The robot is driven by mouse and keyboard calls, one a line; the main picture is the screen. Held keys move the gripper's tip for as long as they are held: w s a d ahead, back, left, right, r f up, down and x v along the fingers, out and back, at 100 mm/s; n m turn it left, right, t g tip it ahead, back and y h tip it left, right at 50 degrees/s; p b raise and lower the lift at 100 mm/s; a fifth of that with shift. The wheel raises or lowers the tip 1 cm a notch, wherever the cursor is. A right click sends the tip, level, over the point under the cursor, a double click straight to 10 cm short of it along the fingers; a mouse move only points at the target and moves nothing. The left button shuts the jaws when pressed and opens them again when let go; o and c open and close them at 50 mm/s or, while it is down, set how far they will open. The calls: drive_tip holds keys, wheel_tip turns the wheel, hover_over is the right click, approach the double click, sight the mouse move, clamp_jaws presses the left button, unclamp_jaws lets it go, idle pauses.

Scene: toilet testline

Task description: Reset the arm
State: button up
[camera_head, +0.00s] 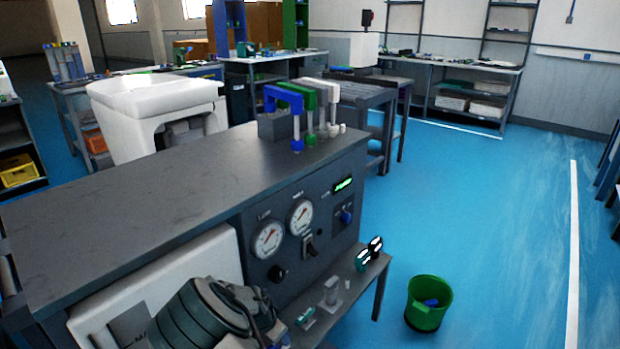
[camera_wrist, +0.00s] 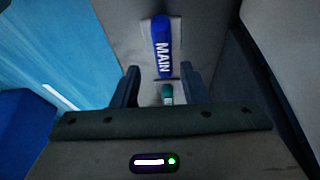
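My gripper (camera_wrist: 159,75) shows in the wrist view with its two dark fingers apart, so it is open. A blue part marked MAIN (camera_wrist: 161,48) lies beyond the fingertips on a grey surface. A small teal piece (camera_wrist: 167,93) shows in the gap between the fingers; I see no contact with either finger. In the camera_head view, my grey arm (camera_head: 205,318) is folded at the bottom left, in front of the test bench (camera_head: 150,205). The gripper's fingers cannot be made out there.
The bench carries gauges (camera_head: 268,240) and blue, green and white handles (camera_head: 318,95) at its far end. A low shelf (camera_head: 335,300) juts from its front. A green bucket (camera_head: 427,312) stands on the floor. The blue floor (camera_head: 480,220) to the right is clear.

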drive_tip(key=s+d+r+n+g+y+p, duration=0.1)
drive_tip(key=s+d+r+p, duration=0.3)
drive_tip(key=r, duration=0.8)
drive_tip(key=s+d+r+n+y+p, duration=0.15)
drive_tip(key=d+r+p, duration=0.35)
drive_tip(key=r, duration=0.6)
drive_tip(key=s+d+r+g+y+p, duration=0.1)
drive_tip(key=s+d+r+p, duration=0.35)
drive_tip(key=r, duration=0.75)
drive_tip(key=s+d+r+n+p, duration=0.2)
drive_tip(key=s+d+r, duration=0.4)
drive_tip(key=r, duration=0.3)
drive_tip(key=s+d+r+n+t+p, duration=0.1)
drive_tip(key=s+d+r+n+p, duration=0.2)
drive_tip(key=s+r, duration=0.6)
drive_tip(key=shift+d+r+t+h+p, duration=0.3)
drive_tip(key=shift+d+r+h+p, duration=0.15)
drive_tip(key=shift+d+p, duration=1)
drive_tip(key=shift+w+d, duration=0.1)
drive_tip(key=shift+d, duration=0.1)
